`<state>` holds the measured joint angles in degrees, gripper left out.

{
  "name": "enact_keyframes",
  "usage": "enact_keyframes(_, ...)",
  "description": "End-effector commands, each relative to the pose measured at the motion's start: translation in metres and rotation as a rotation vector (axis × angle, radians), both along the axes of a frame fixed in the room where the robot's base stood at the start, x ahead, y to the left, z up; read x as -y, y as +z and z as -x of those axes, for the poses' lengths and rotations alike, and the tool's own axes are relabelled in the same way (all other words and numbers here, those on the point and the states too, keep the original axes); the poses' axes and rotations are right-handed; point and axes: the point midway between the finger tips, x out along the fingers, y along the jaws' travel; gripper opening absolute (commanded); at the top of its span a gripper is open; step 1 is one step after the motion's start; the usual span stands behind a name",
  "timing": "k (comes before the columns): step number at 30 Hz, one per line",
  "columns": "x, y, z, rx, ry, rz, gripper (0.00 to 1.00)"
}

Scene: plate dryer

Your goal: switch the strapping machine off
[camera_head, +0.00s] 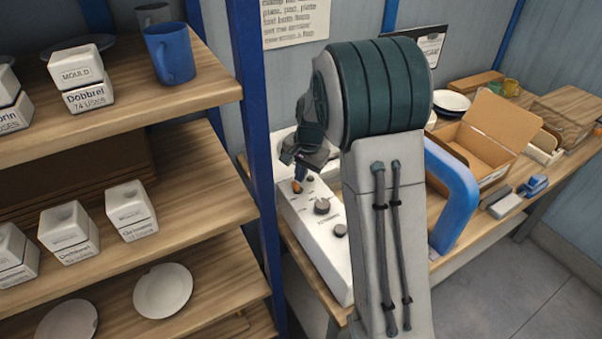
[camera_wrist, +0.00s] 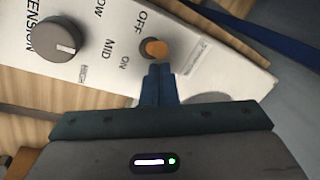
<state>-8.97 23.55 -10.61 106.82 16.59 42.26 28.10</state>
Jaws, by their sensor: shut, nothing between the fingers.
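The strapping machine is a white panel (camera_head: 323,236) on the wooden bench in the head view, with dark knobs along its face. An orange switch (camera_head: 297,187) sits near its far end. In the wrist view the orange switch (camera_wrist: 155,48) stands between the printed words OFF and ON, and its lever looks tilted; I cannot tell which position it is in. My gripper (camera_wrist: 160,72) is shut and empty, its blue fingertips right at the switch's lower edge, touching or nearly so. In the head view my gripper (camera_head: 299,170) is just above the switch, partly hidden by my arm.
A dark TENSION knob (camera_wrist: 57,38) is on the panel left of the switch. An open cardboard box (camera_head: 487,133) is on the bench at right.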

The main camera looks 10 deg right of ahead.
Motion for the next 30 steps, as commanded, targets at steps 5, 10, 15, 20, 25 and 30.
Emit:
enact_keyframes(5, 0.000, 0.007, 0.000, 0.001, 0.000, 0.000, 0.00)
enact_keyframes(10, 0.000, 0.015, 0.000, 0.001, 0.000, 0.000, 0.00)
enact_keyframes(15, 0.000, 0.016, 0.000, 0.001, 0.000, 0.000, 0.00)
enact_keyframes(20, 0.000, 0.016, 0.000, 0.001, 0.000, 0.001, 0.00)
enact_keyframes(25, 0.001, 0.023, 0.000, 0.003, 0.000, 0.000, 0.00)
enact_keyframes(30, 0.004, 0.050, 0.004, 0.006, 0.000, 0.000, 0.00)
